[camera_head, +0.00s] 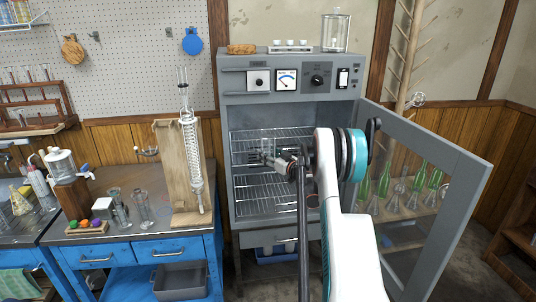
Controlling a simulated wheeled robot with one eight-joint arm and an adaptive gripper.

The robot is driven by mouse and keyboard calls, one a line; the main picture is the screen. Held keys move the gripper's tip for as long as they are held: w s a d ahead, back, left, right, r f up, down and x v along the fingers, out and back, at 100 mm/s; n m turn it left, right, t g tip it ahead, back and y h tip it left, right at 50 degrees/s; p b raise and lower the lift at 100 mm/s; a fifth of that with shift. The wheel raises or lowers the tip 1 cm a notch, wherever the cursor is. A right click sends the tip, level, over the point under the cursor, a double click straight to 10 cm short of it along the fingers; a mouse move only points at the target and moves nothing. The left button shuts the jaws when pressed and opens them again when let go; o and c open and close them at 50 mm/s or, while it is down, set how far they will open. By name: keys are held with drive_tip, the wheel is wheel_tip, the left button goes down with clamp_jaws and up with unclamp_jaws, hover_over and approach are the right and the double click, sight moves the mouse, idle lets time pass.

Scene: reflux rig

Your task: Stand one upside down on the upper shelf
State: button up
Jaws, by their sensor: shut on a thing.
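A grey drying cabinet (232,110) stands open in the middle, with an upper wire shelf (250,136) and a lower wire shelf (255,193). My gripper (268,157) is inside the cabinet at about the height of the upper shelf. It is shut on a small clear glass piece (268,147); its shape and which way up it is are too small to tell. I cannot tell whether the glass touches the shelf. Two clear glass vessels (119,209) (143,209) stand on the blue bench at left. My arm hides the right part of the shelves.
The cabinet door (440,190) stands open at right, close to my arm. Green bottles and flasks (421,176) show behind its pane. A glass jar (336,31) stands on the cabinet top. A wooden stand with a glass condenser (193,165) stands left of the cabinet.

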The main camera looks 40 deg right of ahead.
drive_tip(key=o, duration=1.2)
drive_tip(key=shift+c, duration=0.2)
drive_tip(key=shift+s, duration=0.1)
drive_tip(key=s, duration=1.2)
drive_tip(key=shift+a, duration=0.15)
drive_tip(key=shift+w, duration=0.1)
